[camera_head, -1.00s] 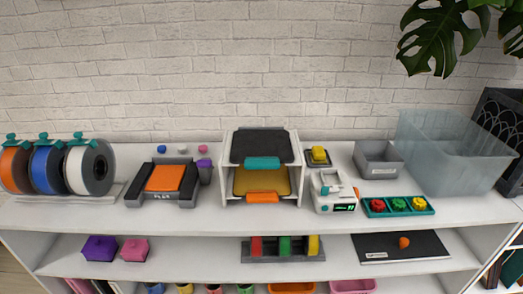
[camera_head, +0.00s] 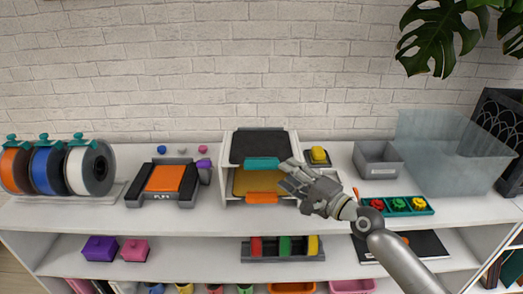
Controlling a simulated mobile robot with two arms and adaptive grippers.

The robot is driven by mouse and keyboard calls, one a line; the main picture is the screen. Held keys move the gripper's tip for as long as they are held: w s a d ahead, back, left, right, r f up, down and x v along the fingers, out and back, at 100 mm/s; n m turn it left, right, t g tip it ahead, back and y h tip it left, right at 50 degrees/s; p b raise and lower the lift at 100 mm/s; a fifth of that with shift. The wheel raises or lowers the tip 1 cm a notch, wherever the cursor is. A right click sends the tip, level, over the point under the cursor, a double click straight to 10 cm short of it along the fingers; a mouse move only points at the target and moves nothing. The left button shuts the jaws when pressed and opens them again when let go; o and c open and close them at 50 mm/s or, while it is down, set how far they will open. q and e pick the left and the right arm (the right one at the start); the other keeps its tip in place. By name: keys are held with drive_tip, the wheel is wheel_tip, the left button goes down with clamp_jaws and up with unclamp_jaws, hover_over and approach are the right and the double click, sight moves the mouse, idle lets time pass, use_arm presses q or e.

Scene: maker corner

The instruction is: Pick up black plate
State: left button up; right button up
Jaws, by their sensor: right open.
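The black plate (camera_head: 258,144) lies flat on the upper level of a white two-level rack (camera_head: 226,184), with a teal handle (camera_head: 262,163) at its front edge. Below it, a yellow plate (camera_head: 252,182) with an orange handle (camera_head: 262,198) sits on the lower level. My right gripper (camera_head: 286,174) is open, at the right front of the rack, with its fingers pointing left close to the teal handle. Whether it touches the handle I cannot tell. My right arm comes in from the lower right. My left gripper is not in view.
A printer-like device with an orange bed (camera_head: 165,178) and spools (camera_head: 88,169) stand left. A grey bin (camera_head: 378,160), a teal tray (camera_head: 420,211) and a clear tub (camera_head: 450,152) stand right. The lower shelf holds a block holder (camera_head: 283,258).

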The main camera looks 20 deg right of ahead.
sight(264, 158)
drive_tip(key=x, duration=0.3)
drive_tip(key=p+x, duration=0.1)
drive_tip(key=x, duration=0.5)
drive_tip(key=shift+w+a+f, duration=0.1)
drive_tip(key=shift+w+a, duration=0.15)
drive_tip(key=shift+a, duration=0.2)
clamp_jaws()
